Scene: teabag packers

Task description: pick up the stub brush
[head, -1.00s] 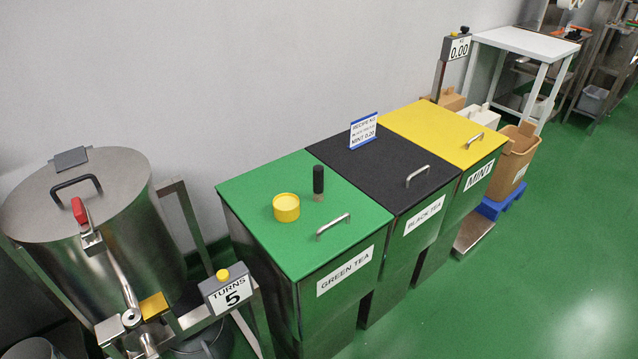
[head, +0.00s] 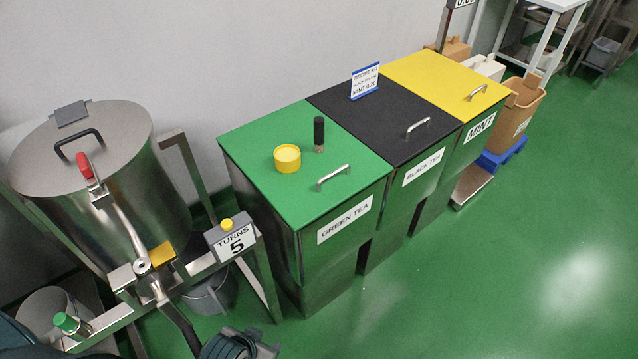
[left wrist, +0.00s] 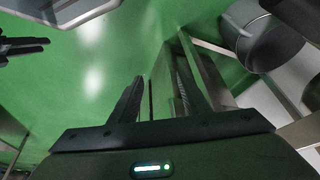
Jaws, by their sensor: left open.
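The stub brush (head: 319,134) stands upright on the green lid of the green tea bin, its black handle up and its short pale bristles down. It stands just behind a round yellow tub, with a small gap between them. My left gripper is low at the bottom edge of the head view, far below and to the left of the brush; its fingertips are not clear there. In the left wrist view my left gripper (left wrist: 162,92) is open and empty, over green floor and metal frame parts. The brush does not show in that view.
The yellow tub (head: 287,158) and a metal lid handle (head: 333,176) flank the brush. The black tea bin lid (head: 383,128) carries a recipe card (head: 364,81). A steel drum (head: 85,190) and the turns counter (head: 231,238) stand left.

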